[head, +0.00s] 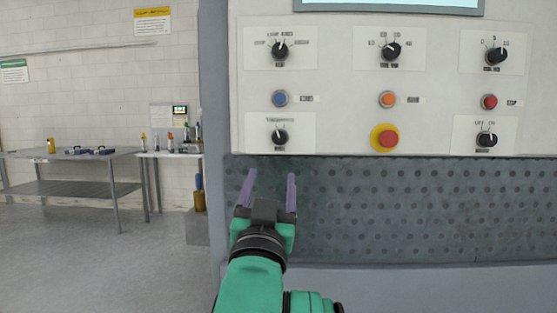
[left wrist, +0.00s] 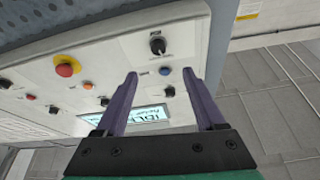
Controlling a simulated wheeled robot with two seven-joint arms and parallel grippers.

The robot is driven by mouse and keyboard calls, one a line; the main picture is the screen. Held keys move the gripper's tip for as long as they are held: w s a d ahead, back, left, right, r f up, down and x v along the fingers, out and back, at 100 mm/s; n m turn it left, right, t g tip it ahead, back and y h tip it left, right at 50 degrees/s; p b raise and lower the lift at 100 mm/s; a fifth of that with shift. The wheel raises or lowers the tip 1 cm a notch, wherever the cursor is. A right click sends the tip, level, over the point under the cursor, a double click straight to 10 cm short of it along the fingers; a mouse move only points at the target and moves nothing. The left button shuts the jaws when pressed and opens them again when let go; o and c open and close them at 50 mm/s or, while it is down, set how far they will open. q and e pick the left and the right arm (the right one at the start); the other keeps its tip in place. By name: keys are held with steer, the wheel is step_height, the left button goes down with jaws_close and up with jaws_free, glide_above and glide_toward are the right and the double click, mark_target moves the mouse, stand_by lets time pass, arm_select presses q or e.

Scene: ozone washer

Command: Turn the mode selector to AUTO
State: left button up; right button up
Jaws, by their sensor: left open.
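The white control panel (head: 340,92) carries several black knobs. The upper-left knob (head: 280,50), upper-middle knob (head: 392,51), upper-right knob (head: 495,56), lower-left knob (head: 280,137) and lower-right knob (head: 487,140) have labels too blurred to tell which is the mode selector. My left gripper (head: 270,175) is open and empty, pointing at the panel from below the lower-left knob in the head view. In the left wrist view, the lower-left knob (left wrist: 157,44) is beyond the fingertips, with the gripper (left wrist: 161,80) apart from it. My right gripper is not in view.
Between the knob rows are a blue button (head: 280,98), an orange button (head: 387,99) and a red button (head: 489,101). A red mushroom button on yellow (head: 387,138) sits low. A display (left wrist: 150,115) is above the knobs. A workbench (head: 75,155) stands far left.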

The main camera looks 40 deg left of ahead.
mark_target(279, 141)
arm_select(q)
steer(key=p+x, duration=0.5)
steer(key=x, duration=0.9)
steer(key=shift+w, duration=0.3)
steer(key=shift+p, duration=0.3)
jaws_close()
